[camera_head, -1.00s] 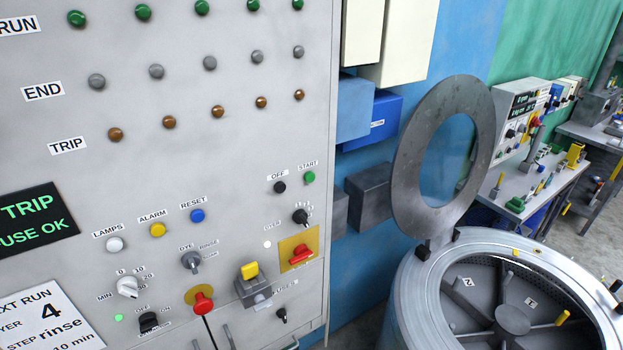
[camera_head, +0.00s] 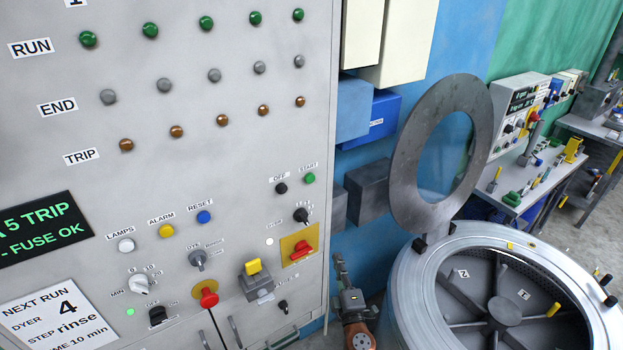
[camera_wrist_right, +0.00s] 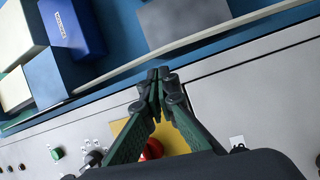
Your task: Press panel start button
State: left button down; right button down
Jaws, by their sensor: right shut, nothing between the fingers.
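The green START button (camera_head: 310,178) is on the grey control panel (camera_head: 240,120), near its right edge, beside the black OFF button (camera_head: 281,188). In the right wrist view a green button (camera_wrist_right: 57,153) shows at lower left on the panel. My right gripper (camera_head: 340,262) is below and to the right of the START button in the head view, by the panel's right edge. Its fingertips (camera_wrist_right: 158,74) meet with nothing between them, apart from the button. My left gripper is not in view.
A red switch on a yellow plate (camera_head: 288,242) and a black knob (camera_head: 301,215) sit below START. The round steel drum (camera_head: 405,290) with its raised ring lid (camera_head: 406,180) stands to the right. Blue and grey boxes (camera_head: 368,193) are on the wall beside the panel.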

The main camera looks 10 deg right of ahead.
aim_at(310, 179)
jog(key=s+a+r+n+t, duration=0.1)
jog(key=s+r+t, duration=0.1)
jog(key=r, duration=0.8)
jog(key=s+a+r+n+t+p, duration=0.1)
jog(key=s+r, duration=0.3)
jog(key=r, duration=0.6)
jog(key=s+a+r+n+t+p, duration=0.1)
jog(key=s+a+r+n+t, duration=0.1)
jog(key=r, duration=0.8)
jog(key=shift+s+r+n+t, duration=0.35)
jog(key=shift+s+t, duration=0.45)
jog(key=shift+s, duration=0.2)
jog(key=w+a, duration=0.3)
jog(key=w, duration=0.5)
jog(key=shift+w, duration=0.2)
